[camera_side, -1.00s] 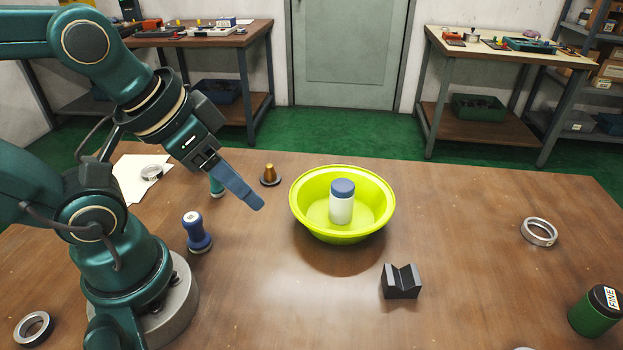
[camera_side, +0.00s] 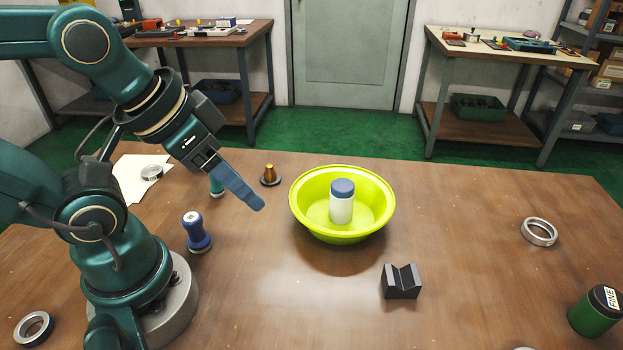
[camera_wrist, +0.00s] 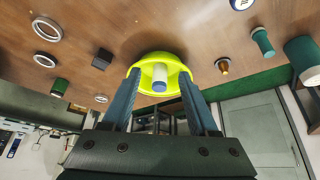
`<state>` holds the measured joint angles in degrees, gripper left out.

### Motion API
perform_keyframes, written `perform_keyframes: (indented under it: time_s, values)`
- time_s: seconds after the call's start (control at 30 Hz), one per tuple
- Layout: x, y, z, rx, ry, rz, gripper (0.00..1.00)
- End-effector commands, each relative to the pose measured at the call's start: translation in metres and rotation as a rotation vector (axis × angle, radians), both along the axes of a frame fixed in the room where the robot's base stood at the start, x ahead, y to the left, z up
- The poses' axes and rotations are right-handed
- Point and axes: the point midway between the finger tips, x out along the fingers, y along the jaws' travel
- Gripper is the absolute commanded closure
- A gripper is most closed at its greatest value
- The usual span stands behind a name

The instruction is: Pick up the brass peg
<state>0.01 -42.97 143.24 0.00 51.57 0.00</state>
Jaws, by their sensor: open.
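The brass peg (camera_side: 269,169) stands upright on a dark round base on the table, just left of and behind the yellow-green bowl in the side view. It also shows in the wrist view (camera_wrist: 223,66), to the right of the bowl and outside my fingers. My gripper (camera_side: 257,205) is in the air above the table, its fingers pointing down and to the right, in front of the peg in the side view. In the wrist view my gripper (camera_wrist: 159,74) has its two fingers apart, with nothing held between them. The peg is apart from the fingers.
The yellow-green bowl (camera_side: 375,219) holds a white bottle with a blue cap (camera_side: 342,201). A blue-handled tool (camera_side: 196,232) and a teal object (camera_side: 217,187) stand near my arm. A dark V-block (camera_side: 401,282), metal ring (camera_side: 539,232) and green can (camera_side: 596,312) lie to the right.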

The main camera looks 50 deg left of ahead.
Motion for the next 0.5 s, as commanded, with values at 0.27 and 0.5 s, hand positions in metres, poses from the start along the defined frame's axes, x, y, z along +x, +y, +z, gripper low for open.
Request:
perform_keyframes:
  time_s: [0.27, 0.5]
  values:
    - [0.001, 0.000, 0.018, 0.000, -0.006, 0.000, 0.40]
    - [0.003, 0.015, 0.043, 0.113, 0.029, -0.064, 0.40]
